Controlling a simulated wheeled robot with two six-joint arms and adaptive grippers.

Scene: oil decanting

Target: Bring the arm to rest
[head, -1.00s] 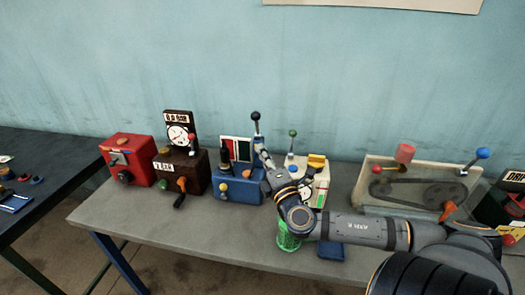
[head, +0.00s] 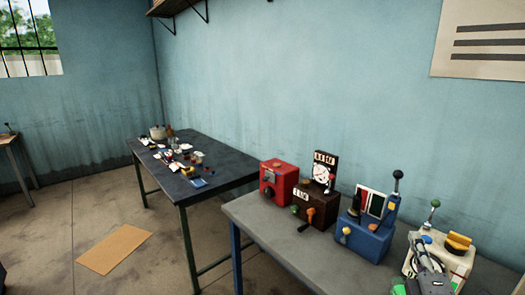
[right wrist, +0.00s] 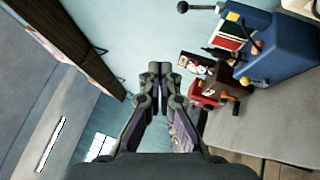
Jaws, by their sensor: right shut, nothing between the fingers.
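My right gripper (head: 420,246) shows at the lower right of the head view, in front of the cream machine (head: 452,262) with a green-knobbed lever and a yellow top. In the right wrist view my right gripper (right wrist: 160,68) has its fingertips together, with nothing between them. Its fingers are clear of the machines, which appear off to the right in that view. My left gripper is not in view.
On the grey bench (head: 275,240) stand a red box (head: 279,182), a brown box with a dial (head: 316,208) and a blue machine with a black-knobbed lever (head: 366,237). A dark table (head: 225,162) with small items stands beyond. A cardboard sheet (head: 114,248) lies on the floor.

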